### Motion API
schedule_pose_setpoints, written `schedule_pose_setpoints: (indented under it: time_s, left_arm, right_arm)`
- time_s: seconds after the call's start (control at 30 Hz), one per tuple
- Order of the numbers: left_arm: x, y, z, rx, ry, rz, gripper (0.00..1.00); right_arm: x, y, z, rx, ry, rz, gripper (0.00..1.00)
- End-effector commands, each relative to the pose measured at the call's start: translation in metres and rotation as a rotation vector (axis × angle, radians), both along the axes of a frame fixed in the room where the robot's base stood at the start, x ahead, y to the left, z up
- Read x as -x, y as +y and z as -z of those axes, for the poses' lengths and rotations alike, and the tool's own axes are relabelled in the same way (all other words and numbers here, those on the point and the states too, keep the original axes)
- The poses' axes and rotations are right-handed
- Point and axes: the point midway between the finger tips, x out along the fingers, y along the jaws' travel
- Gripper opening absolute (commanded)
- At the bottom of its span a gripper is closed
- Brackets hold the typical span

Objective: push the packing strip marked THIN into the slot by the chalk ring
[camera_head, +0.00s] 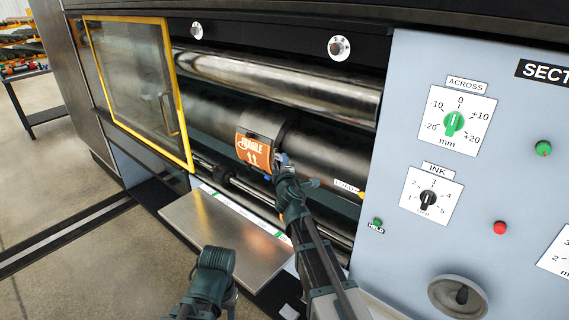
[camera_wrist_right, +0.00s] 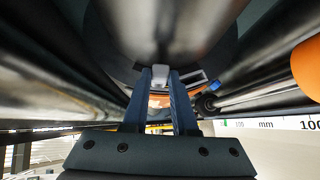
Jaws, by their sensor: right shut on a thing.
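My right gripper (camera_head: 279,160) reaches into the open press at the lower edge of the dark cylinder (camera_head: 322,150). In the right wrist view its two fingers (camera_wrist_right: 160,80) are shut on a small pale grey piece (camera_wrist_right: 160,73), whose tip is at the cylinder's surface. I cannot tell how far the piece is in. I cannot read THIN on anything or make out a chalk ring. My left arm shows at the bottom, its fingertips out of sight.
A yellow-framed guard (camera_head: 187,130) stands at the left. A steel shelf (camera_head: 220,236) lies below. The pale blue control panel (camera_head: 400,235) bounds the right.

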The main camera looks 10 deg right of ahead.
Motion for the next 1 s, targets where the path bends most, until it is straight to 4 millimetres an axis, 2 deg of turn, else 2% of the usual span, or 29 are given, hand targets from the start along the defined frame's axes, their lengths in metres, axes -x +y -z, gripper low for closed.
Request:
schedule_pose_setpoints:
  time_s: [0.27,0.3,0.47,0.8,0.87,1.0]
  left_arm:
    - [0.000,0.000,0.000,0.000,0.000,0.000,0.50]
    - [0.000,0.000,0.000,0.000,0.000,0.000,0.50]
    - [0.000,0.000,0.000,0.000,0.000,0.000,0.50]
    - [0.000,0.000,0.000,0.000,0.000,0.000,0.50]
    - [0.000,0.000,-0.001,0.000,0.000,0.000,0.50]
    - [0.000,0.000,-0.004,0.000,0.000,0.000,0.50]
  right_arm:
    - [-0.002,0.001,0.000,0.000,0.000,-0.001,0.00]
    - [-0.001,0.001,0.000,0.000,0.000,-0.001,0.32]
    - [-0.001,0.001,0.000,0.000,0.000,-0.001,0.60]
    - [0.002,0.001,0.000,0.000,0.000,0.000,0.61]
    - [0.008,0.002,-0.001,0.000,0.000,-0.001,0.61]
    - [0.033,0.006,-0.004,0.001,0.000,-0.002,0.61]
